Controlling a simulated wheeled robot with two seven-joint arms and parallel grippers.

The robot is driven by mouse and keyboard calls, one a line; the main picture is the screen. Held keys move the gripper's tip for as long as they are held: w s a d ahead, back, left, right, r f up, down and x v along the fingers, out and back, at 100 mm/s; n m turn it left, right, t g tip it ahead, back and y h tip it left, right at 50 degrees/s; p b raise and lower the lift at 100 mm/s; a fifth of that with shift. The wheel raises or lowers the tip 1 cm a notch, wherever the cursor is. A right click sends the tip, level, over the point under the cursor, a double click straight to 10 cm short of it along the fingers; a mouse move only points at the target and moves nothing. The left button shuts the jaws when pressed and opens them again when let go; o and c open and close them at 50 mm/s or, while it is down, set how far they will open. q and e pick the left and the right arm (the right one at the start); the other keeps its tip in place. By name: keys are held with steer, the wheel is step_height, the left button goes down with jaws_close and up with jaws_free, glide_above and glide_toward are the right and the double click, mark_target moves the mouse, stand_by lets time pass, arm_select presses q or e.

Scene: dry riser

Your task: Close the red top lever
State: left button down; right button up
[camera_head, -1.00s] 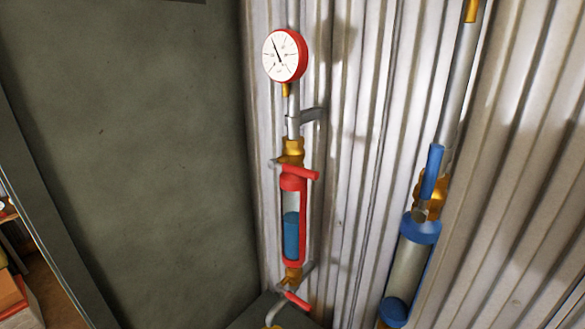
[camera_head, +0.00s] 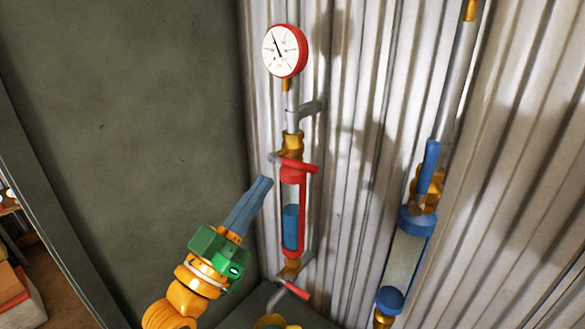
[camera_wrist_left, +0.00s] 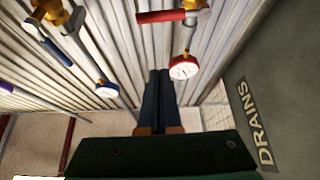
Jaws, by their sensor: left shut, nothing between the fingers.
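The red top lever (camera_head: 305,166) sits on the brass valve (camera_head: 292,144) above the red-capped sight glass (camera_head: 292,210). It lies roughly crosswise to the pipe and points right. In the left wrist view, a red lever (camera_wrist_left: 162,16) shows at the top, near the red-rimmed gauge (camera_wrist_left: 184,68). My left gripper (camera_head: 265,181) has its blue fingers together and empty. Its tips are left of and slightly below the lever in the head view, with a visible gap. The fingers also show in the left wrist view (camera_wrist_left: 159,76). My right gripper is not in view.
A lower red lever (camera_head: 294,289) is below the sight glass. To the right stands a second pipe with a blue lever (camera_head: 430,168) and a blue-capped glass (camera_head: 406,250). Corrugated metal wall (camera_head: 360,130) is behind. A dark grey panel (camera_head: 130,120) fills the left.

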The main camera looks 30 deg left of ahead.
arm_select(q)
steer(key=w+b, duration=0.2)
steer(key=b, duration=0.1)
step_height(320, 180, up, 5)
steer(key=p, duration=0.5)
glide_above(293, 167)
steer(key=s, duration=0.2)
steer(key=f, duration=0.1)
steer(key=d+f+b, duration=0.1)
steer(key=f, duration=0.1)
steer(key=shift+f, duration=0.7)
